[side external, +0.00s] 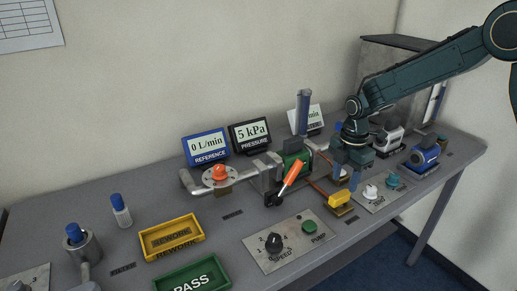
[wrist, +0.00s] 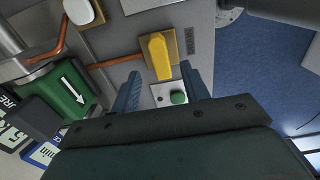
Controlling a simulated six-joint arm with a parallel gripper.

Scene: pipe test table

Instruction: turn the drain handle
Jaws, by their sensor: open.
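An orange lever (side external: 293,173) on a green pipe body stands left of the handle. A plate with a white knob (side external: 370,191) and a teal knob (side external: 392,180) lies to the right. A speed and pump panel (side external: 289,240) is at front left.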

